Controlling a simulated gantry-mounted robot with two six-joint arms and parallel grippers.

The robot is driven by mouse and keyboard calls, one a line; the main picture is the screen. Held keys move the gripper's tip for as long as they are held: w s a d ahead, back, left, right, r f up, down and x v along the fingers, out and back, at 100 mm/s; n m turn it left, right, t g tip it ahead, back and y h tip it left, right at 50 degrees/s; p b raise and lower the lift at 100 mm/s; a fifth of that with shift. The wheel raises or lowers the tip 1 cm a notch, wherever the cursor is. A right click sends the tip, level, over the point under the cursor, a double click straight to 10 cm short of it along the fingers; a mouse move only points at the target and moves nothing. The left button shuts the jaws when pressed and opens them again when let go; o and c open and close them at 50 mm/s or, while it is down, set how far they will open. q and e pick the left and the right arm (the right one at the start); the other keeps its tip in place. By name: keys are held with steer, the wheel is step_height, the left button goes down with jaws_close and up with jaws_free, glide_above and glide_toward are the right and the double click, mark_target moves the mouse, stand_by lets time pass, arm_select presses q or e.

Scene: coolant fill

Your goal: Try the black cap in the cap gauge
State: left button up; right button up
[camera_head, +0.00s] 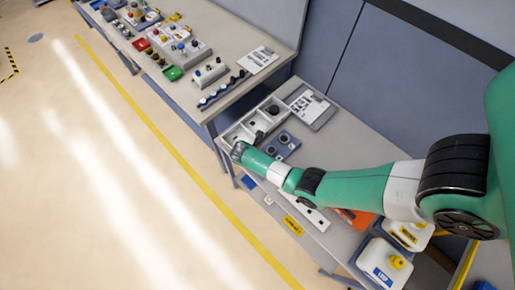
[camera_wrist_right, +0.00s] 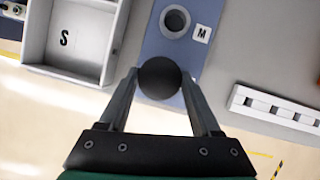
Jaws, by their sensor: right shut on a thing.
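The black cap (camera_wrist_right: 160,78) is round and dark, held between the two fingertips of my right gripper (camera_wrist_right: 160,88) in the right wrist view. The cap gauge (camera_wrist_right: 207,47) is a blue block behind the cap. One grey ring (camera_wrist_right: 174,21) with a dark hole shows beside an "M" label. The cap overlaps the near end of the block and hides what is under it; I cannot tell whether it touches. In the head view the gauge (camera_head: 283,145) shows two rings, next to my right gripper (camera_head: 238,151). My left gripper is in neither view.
A grey sorting tray (camera_wrist_right: 35,45) with a compartment marked "S" stands left of the gauge. A white slotted rack (camera_wrist_right: 275,108) lies to the right.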

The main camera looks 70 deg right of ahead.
steer(key=shift+f+b, duration=1.1)
steer(key=shift+f, duration=0.15)
stand_by(0.4)
steer(key=o, duration=1.4)
steer(key=p+v, duration=0.3)
steer(key=v, duration=0.8)
steer(key=shift+a+r+p, duration=0.2)
steer(key=shift+r+p, duration=0.1)
steer(key=shift+p, duration=0.1)
